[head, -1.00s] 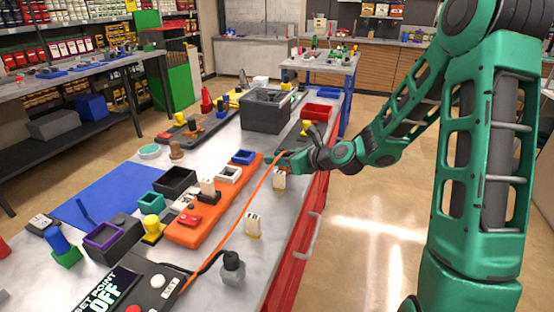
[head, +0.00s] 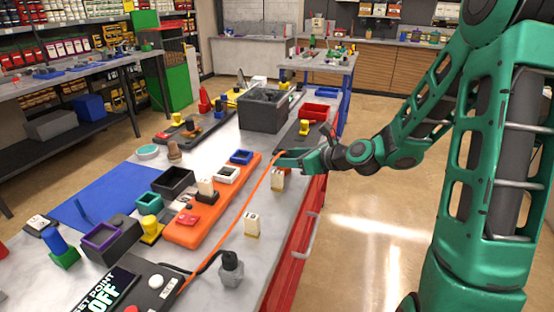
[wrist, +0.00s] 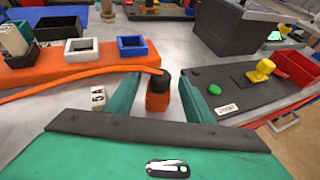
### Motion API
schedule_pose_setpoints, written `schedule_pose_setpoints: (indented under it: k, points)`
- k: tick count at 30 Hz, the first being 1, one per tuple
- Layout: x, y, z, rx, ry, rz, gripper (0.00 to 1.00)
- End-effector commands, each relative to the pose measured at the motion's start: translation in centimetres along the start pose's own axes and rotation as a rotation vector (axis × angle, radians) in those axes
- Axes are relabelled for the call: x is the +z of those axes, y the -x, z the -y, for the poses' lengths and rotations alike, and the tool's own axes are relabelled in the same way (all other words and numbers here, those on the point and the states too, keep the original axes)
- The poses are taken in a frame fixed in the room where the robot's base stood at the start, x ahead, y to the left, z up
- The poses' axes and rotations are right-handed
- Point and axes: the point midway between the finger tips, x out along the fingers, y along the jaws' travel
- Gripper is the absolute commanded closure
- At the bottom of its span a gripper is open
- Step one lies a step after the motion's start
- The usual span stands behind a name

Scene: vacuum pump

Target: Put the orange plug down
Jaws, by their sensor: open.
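The orange plug (wrist: 158,97) with its black top is between the two green fingers of my gripper (wrist: 158,100) in the wrist view. The fingers are open, with a gap on each side of the plug. The plug looks upright at the table surface; its underside is hidden. Its orange cable (wrist: 70,78) runs off to the left. In the head view my gripper (head: 284,159) is low at the table's right edge, and the cable (head: 240,218) leads from it down to the controller box (head: 150,289).
A white block marked 5A (wrist: 91,99) stands just left of my gripper. An orange tray (wrist: 40,78) lies beyond it. A dark panel (wrist: 240,92) with a yellow knob (wrist: 261,70) is close on the right. A dark bin (head: 265,112) stands farther back.

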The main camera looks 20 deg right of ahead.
Motion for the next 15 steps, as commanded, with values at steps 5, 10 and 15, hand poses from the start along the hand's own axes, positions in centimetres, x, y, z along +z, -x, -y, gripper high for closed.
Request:
schedule_pose_setpoints:
  k: [5, 10, 15]
  points:
    - [0.0, 3.6, 0.2, -0.005, 0.0, 0.0, 0.52]
    - [0.0, 5.9, 0.2, -0.004, -0.001, 0.0, 0.52]
    - [0.0, 6.9, 0.1, -0.002, 0.0, 0.0, 0.52]
